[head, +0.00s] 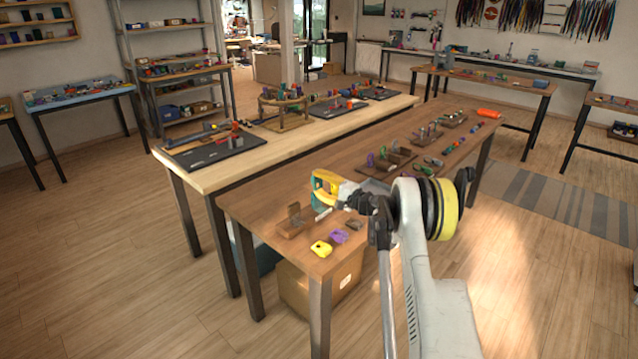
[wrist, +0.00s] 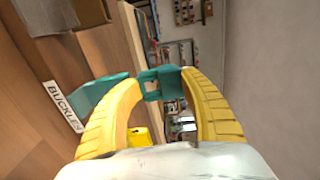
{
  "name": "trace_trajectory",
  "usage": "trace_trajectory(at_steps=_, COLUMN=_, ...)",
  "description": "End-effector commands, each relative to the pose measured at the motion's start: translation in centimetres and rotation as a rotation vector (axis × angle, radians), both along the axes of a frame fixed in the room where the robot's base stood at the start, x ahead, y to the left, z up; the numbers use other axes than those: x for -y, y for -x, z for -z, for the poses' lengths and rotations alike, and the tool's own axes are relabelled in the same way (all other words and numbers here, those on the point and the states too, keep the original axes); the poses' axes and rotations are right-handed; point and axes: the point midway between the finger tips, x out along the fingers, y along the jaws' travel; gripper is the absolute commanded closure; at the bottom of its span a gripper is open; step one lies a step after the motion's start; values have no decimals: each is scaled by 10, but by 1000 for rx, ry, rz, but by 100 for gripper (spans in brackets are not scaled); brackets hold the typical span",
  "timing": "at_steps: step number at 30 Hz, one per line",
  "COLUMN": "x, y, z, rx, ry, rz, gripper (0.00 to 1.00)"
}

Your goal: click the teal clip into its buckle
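My gripper (head: 326,188) hangs above the near end of the brown table, with its yellow fingers showing. In the wrist view its fingertips (wrist: 165,80) are closed on a teal clip (wrist: 160,88), which is held clear of the tabletop. More teal (wrist: 95,92) shows to the left of the left finger; I cannot tell whether it is part of the same piece. A little teal also shows by the fingers in the head view (head: 309,183). I cannot make out a teal buckle for certain.
A wooden stand (head: 290,229) is at the table's near left. Yellow (head: 321,249), purple (head: 338,237) and dark brown (head: 354,225) pieces lie near the front edge. A "BUCKLES" label (wrist: 63,107) lies on the table. Wooden holders with coloured parts stand farther back.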

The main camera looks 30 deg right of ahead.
Motion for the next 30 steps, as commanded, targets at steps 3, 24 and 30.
trace_trajectory(at_steps=3, x=0, y=2, z=11, rx=-11, ry=18, rz=1, gripper=30)
trace_trajectory(at_steps=24, x=-2, y=-1, z=5, rx=-7, ry=13, rz=-1, gripper=11)
trace_trajectory(at_steps=30, x=-2, y=0, z=6, rx=-8, ry=13, rz=-2, gripper=4)
